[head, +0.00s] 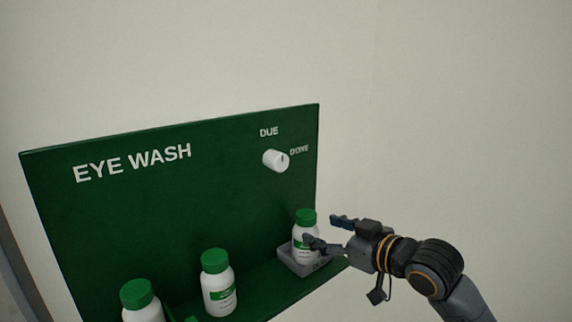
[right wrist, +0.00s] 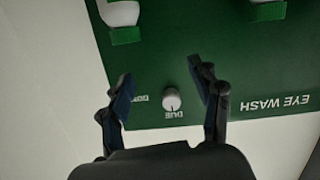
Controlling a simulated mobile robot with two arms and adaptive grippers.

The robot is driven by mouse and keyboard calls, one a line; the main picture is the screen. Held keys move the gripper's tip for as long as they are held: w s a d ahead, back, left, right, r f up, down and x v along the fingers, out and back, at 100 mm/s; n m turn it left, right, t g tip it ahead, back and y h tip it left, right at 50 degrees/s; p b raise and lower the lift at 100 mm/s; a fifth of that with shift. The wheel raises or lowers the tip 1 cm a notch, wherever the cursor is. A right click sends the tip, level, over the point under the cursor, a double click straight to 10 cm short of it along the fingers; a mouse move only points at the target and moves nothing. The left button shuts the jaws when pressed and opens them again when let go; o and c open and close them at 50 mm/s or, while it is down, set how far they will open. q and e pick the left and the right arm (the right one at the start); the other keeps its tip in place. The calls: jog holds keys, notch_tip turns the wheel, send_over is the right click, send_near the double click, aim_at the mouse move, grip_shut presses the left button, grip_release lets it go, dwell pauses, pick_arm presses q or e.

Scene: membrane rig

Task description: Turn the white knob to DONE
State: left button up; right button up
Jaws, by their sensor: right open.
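The white knob (head: 275,160) sticks out of the upper right of the green EYE WASH panel (head: 110,215). The word DUE is above it and DONE to its right. In the right wrist view the knob (right wrist: 172,98) appears upside down, its small dark mark toward DUE. My right gripper (head: 323,230) is open and empty, lower and to the right of the knob in the head view. In the right wrist view its fingers (right wrist: 160,72) appear on either side of the knob, not touching it. My left gripper is not in view.
A white bottle with a green cap (head: 306,218) stands in a small grey tray (head: 292,262) at the shelf's right end, partly behind my right gripper. Two more such bottles (head: 217,290) (head: 140,297) stand further left. The wall right of the panel is bare.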

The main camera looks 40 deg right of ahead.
aim_at(283, 162)
notch_tip(283, 162, up, 11)
jog(key=t+y, duration=0.1)
jog(key=t, duration=0.2)
jog(key=shift+n, duration=0.4)
jog(key=w+p, duration=0.2)
jog(key=w, duration=0.2)
jog(key=w+p, duration=0.2)
jog(key=w, duration=0.1)
jog(key=w+a+p, duration=0.1)
jog(key=w+p, duration=0.1)
jog(key=w, duration=0.2)
jog(key=shift+w, duration=0.3)
jog(key=shift+w+a+f, duration=0.1)
jog(key=shift+w+f, duration=0.05)
jog(key=shift+w, duration=0.45)
jog(key=c, duration=1.1)
jog(key=shift+c, duration=0.2)
